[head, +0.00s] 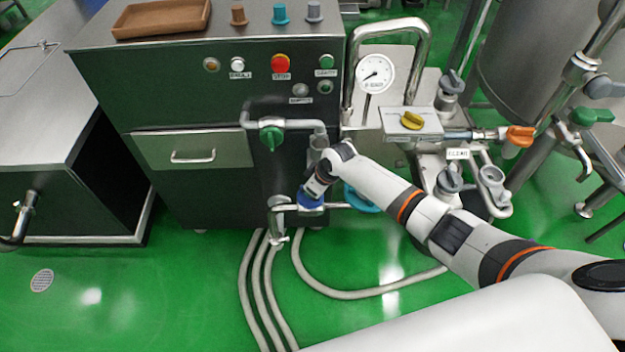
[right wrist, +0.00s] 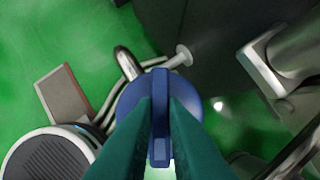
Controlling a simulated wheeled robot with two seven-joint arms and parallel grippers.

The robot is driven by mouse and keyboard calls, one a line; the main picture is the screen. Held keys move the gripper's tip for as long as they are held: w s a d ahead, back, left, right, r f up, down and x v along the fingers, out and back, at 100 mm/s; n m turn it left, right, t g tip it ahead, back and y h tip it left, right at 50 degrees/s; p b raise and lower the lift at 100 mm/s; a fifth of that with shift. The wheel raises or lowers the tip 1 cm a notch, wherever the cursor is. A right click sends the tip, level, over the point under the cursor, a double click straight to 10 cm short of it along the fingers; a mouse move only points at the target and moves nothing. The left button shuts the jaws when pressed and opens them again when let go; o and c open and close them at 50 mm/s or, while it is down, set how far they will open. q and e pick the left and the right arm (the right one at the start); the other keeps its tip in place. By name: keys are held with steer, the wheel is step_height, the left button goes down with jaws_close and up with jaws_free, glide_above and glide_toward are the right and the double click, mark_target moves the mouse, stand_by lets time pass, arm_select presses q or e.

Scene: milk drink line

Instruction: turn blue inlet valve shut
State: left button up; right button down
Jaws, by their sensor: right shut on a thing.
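The blue inlet valve (head: 310,202) sits on a low horizontal pipe at the foot of the dark cabinet. In the right wrist view its blue knob (right wrist: 127,97) is round, with a raised bar (right wrist: 160,82) running up and down the picture. My right gripper (head: 314,190) reaches down onto the knob from above. In the right wrist view its two teal fingers (right wrist: 161,105) are shut on the raised bar, one on each side. The fingers hide part of the knob. My left gripper is in neither view.
A green-handled valve (head: 271,139) is on the pipe above. A cyan ring (head: 362,201) lies just right of the blue valve, partly behind my arm. Yellow (head: 412,120) and orange (head: 520,136) handles are farther right. Pale hoses (head: 262,290) cross the green floor.

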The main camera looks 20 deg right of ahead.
steer(key=m+p, duration=0.2)
steer(key=m+h+p, duration=0.1)
steer(key=shift+a+r+m+t, duration=0.2)
steer(key=shift+r+m+t, duration=0.1)
steer(key=shift+m, duration=0.1)
steer(key=m+h+p, duration=0.1)
steer(key=m+p, duration=0.1)
steer(key=shift+a+f+m, duration=0.1)
steer(key=shift+m, duration=0.2)
steer(key=shift+f+m+h+p, duration=0.1)
steer(key=shift+m+h+p, duration=0.4)
steer(key=shift+m, duration=0.7)
steer(key=shift+m+h, duration=0.5)
steer(key=shift+m, duration=0.5)
steer(key=c, duration=1.5)
jaws_free()
steer(key=shift+o, duration=0.2)
